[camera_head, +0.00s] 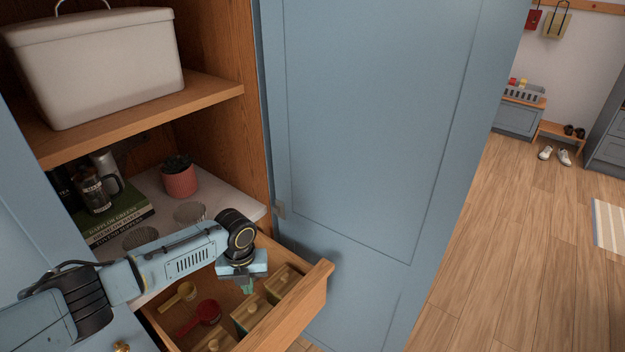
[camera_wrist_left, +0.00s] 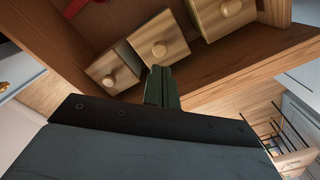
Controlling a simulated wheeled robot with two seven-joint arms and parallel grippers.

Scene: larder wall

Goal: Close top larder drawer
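The wooden larder drawer (camera_head: 305,296) is pulled out below the counter shelf, between the open blue doors. It holds a red scoop (camera_head: 207,312), a yellowish scoop (camera_head: 185,292) and small wooden boxes with knobs (camera_head: 283,281). My left gripper (camera_head: 248,286) hangs over the open drawer, fingers pointing down among the boxes. In the left wrist view its green fingers (camera_wrist_left: 162,88) are together with nothing visible between them, close to a knobbed box (camera_wrist_left: 158,42). The drawer wall (camera_wrist_left: 245,75) shows beside them. Contact cannot be told. My right gripper is not in view.
A blue door (camera_head: 370,120) stands open right of the drawer. Above are a potted plant (camera_head: 179,178), books (camera_head: 115,218), a coffee press (camera_head: 95,192) and a white bin (camera_head: 100,65). The wooden floor (camera_head: 500,250) at the right is mostly clear.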

